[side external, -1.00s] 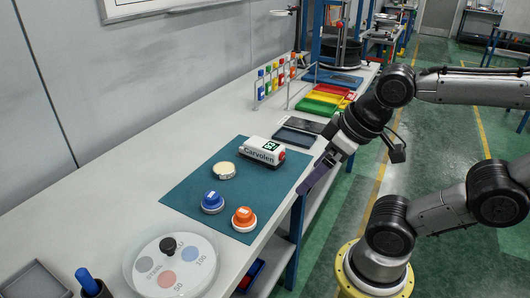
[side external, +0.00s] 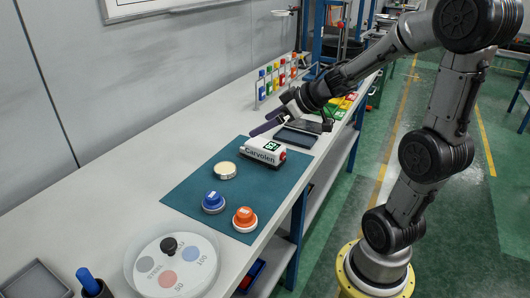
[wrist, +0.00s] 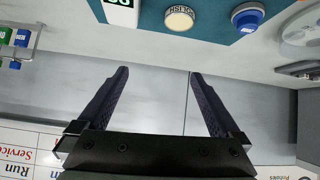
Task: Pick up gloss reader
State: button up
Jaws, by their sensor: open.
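The gloss reader appears to be the white device (side external: 263,152) marked "Carvolen", with a dark screen showing green-white digits and a red part at its right end. It lies on the far part of the teal mat (side external: 190,195). In the wrist view only part of the device, with its green display (wrist: 120,12), shows at the top edge. My gripper (side external: 258,131) is above and behind the device, its fingers pointing left toward the wall. In the wrist view my gripper (wrist: 160,74) has its two dark fingers wide apart with nothing between them.
A cream disc (side external: 225,170), a blue-topped knob (side external: 213,201) and an orange-topped knob (side external: 244,218) stand on the mat. A dark tray (side external: 295,137) lies behind the device, near a rack of coloured vials (side external: 274,80). A round dial plate (side external: 172,264) is in front.

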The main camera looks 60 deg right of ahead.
jog(key=m+g, duration=0.1)
jog(key=m, duration=0.1)
send_near(264, 143)
jog(key=shift+h, duration=0.4)
jog(key=x, duration=0.4)
jog(key=a+x, duration=0.1)
jog(key=x, duration=0.2)
jog(key=shift+a+f, duration=0.1)
jog(key=shift+f, duration=0.05)
jog(key=shift+x, duration=2.65)
jog(key=shift+c, duration=0.2)
jog(key=shift+d, duration=0.25)
grip_shut()
